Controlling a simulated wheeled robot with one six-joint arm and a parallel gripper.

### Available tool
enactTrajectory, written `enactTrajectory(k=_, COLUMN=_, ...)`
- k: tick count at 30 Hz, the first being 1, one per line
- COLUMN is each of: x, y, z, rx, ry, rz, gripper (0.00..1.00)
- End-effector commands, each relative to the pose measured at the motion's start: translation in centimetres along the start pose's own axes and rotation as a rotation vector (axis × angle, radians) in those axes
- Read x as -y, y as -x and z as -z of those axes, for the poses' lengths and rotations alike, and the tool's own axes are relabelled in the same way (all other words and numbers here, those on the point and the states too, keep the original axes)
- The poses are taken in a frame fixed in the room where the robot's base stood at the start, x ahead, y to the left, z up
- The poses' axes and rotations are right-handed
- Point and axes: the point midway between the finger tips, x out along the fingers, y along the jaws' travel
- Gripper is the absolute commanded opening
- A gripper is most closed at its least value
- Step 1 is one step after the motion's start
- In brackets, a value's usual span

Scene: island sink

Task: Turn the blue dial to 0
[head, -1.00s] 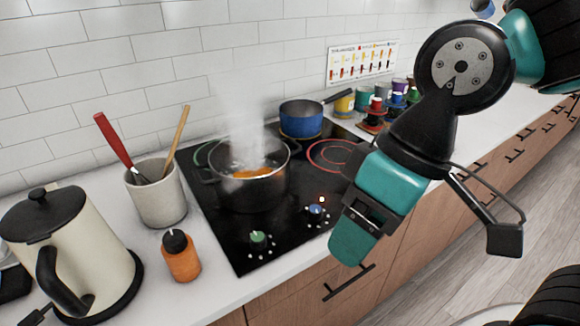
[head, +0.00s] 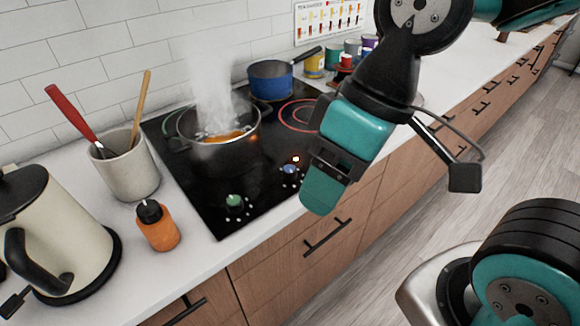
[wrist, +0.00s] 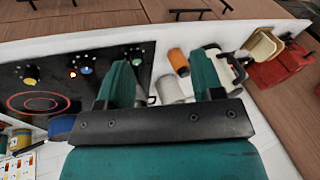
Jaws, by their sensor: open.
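The blue dial (head: 290,169) is a small round knob on the black cooktop's front edge, with a small lit red light beside it. It also shows in the wrist view (wrist: 75,73), left of my fingers. The setting it points to is too small to read. A green dial (head: 233,200) is farther left along the same edge. My gripper (head: 322,192) is in front of the counter edge, right of the blue dial and apart from it. In the wrist view its two teal fingers (wrist: 162,76) are wide apart with nothing held.
A steaming dark pot (head: 218,148) with orange contents and a blue saucepan (head: 270,80) stand on the cooktop (head: 225,221). An orange bottle (head: 158,228), a utensil crock (head: 128,172) and a cream kettle (head: 60,240) stand at left. Drawer handles (head: 327,237) stick out below.

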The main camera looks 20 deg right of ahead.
Motion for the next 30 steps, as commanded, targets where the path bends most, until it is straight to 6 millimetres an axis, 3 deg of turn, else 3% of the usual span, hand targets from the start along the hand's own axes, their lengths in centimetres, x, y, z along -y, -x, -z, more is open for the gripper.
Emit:
enactTrajectory(k=4, x=-0.8, y=0.0, z=1.0, rx=-0.007, ry=-0.129, rz=-0.002, gripper=0.61)
enactTrajectory(k=8, x=-3.2, y=0.1, z=3.3, rx=-0.025, ry=-0.486, rz=-0.005, gripper=0.61)
enactTrajectory(k=15, x=-10.8, y=0.1, z=8.1, rx=-0.08, ry=-1.407, rz=0.016, gripper=0.61)
enactTrajectory(k=21, x=-17.6, y=-0.3, z=10.3, rx=-0.123, ry=-2.123, rz=0.068, gripper=0.61)
enactTrajectory(k=25, x=-20.8, y=-0.6, z=10.8, rx=-0.141, ry=-2.443, rz=0.106, gripper=0.61)
enactTrajectory(k=30, x=-22.6, y=-0.8, z=11.0, rx=-0.149, ry=-2.635, rz=0.132, gripper=0.61)
